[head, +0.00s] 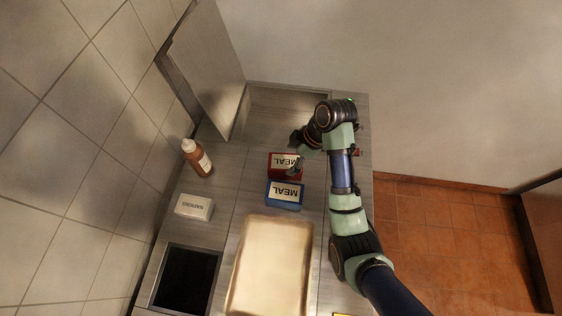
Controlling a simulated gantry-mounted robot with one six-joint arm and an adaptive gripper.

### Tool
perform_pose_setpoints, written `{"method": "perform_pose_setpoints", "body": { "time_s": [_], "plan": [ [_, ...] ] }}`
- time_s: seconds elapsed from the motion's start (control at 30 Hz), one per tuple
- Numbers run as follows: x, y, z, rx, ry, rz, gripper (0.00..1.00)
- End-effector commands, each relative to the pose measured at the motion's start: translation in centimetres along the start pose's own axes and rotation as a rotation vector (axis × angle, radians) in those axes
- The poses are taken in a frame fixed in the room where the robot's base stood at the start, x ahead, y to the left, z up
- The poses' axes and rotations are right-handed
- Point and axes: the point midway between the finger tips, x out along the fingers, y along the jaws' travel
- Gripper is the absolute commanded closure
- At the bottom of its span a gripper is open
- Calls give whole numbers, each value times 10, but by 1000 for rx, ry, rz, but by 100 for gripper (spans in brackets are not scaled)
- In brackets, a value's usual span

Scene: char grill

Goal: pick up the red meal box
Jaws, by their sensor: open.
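The red meal box (280,169) stands on the metal counter, with a white top label reading MEAL. Part of its right side is hidden behind my gripper. My gripper (294,168) is open, with its fingers over or beside the right part of the red box. I cannot tell from this view whether they touch it. A blue meal box (284,203) stands just in front of the red one, with only a narrow gap or none between them.
A brown bottle with a white cap (197,158) and a white napkins box (194,207) stand on the left. A pale tray (236,298) lies in front. A dark recessed well (186,278) is at lower left. An upright metal panel (211,70) rises at the back left.

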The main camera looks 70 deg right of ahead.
Motion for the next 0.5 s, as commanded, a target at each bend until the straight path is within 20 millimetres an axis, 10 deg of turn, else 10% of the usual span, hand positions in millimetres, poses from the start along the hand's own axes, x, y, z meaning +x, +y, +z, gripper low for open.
{"method": "perform_pose_setpoints", "body": {
  "time_s": [0.5],
  "plan": [
    [35, 1, -2, 1, -1, 1, 17]
  ]
}}
